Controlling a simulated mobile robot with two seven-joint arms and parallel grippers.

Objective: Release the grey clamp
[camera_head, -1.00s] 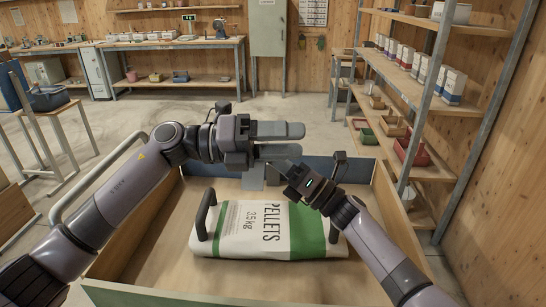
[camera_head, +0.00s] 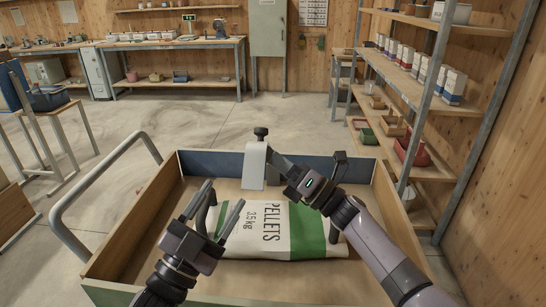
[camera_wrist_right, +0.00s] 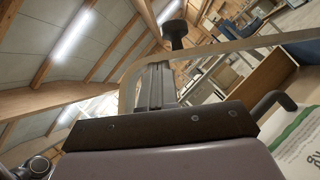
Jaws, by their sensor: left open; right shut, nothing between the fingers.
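The grey clamp (camera_head: 254,167) is a pale grey plate with a black knob (camera_head: 261,132) on top. It stands at the blue back wall of the tray, left of my right gripper. My right gripper (camera_head: 273,156) is shut and empty, its tips close beside the clamp; whether they touch it I cannot tell. In the right wrist view its shut fingers (camera_wrist_right: 155,88) show below the black knob (camera_wrist_right: 176,28). My left gripper (camera_head: 225,192) is open and empty at the front left, its fingers either side of a black handle (camera_head: 212,200) in the picture.
A white and green pellets sack (camera_head: 285,235) lies in the wooden tray, whose blue back wall (camera_head: 210,163) shows. Another black handle (camera_head: 340,158) stands at the right. A grey push rail (camera_head: 75,195) runs along the left. Shelving stands at the right.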

